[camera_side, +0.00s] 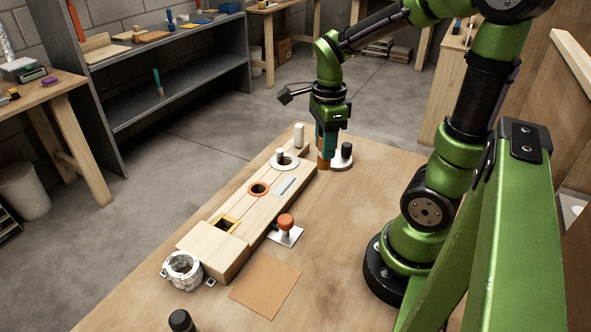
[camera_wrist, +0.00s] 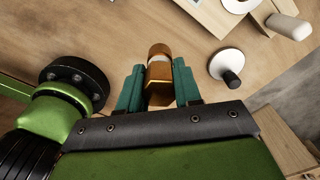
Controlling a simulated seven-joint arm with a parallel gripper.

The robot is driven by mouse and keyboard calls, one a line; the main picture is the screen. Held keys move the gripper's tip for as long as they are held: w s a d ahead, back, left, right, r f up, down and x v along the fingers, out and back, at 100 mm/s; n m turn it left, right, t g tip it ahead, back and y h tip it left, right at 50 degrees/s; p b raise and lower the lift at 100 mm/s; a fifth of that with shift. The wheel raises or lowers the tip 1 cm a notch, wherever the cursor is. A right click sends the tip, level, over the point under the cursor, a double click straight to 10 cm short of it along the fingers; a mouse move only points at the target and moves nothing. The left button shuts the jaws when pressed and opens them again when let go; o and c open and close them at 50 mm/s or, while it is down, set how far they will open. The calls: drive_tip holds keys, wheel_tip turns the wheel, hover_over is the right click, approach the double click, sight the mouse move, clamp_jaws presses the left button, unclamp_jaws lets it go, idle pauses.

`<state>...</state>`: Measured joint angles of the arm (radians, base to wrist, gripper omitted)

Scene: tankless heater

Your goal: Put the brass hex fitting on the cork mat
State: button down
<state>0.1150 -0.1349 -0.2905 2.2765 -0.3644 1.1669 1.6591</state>
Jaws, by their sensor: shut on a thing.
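My gripper (camera_side: 326,148) points down over the far part of the wooden table, just right of the long wooden block. Its teal fingers are shut on a brass-coloured piece, which I take for the brass hex fitting (camera_side: 325,163). The fitting (camera_wrist: 159,70) also shows between the fingers in the wrist view, with a brown rounded end beyond the fingertips. I cannot tell whether it touches the table. The cork mat (camera_side: 265,285) lies flat and empty near the table's front, well away from my gripper.
A white disc with a black knob (camera_side: 342,155) stands close beside the fitting. The long wooden block (camera_side: 235,220) has holes and rings. An orange knob on a metal plate (camera_side: 286,226) sits behind the mat. A silvery ring (camera_side: 183,270) lies left. Table right of the mat is clear.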

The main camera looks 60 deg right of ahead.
drive_tip(key=a+n, duration=0.4)
drive_tip(key=a, duration=2.2)
drive_tip(key=f, duration=0.4)
drive_tip(key=shift+s+a+f, duration=0.2)
hover_over(267, 284)
drive_tip(key=shift+f, duration=3)
drive_tip(key=shift+f, duration=0.5)
drive_tip(key=c, duration=0.7)
unclamp_jaws()
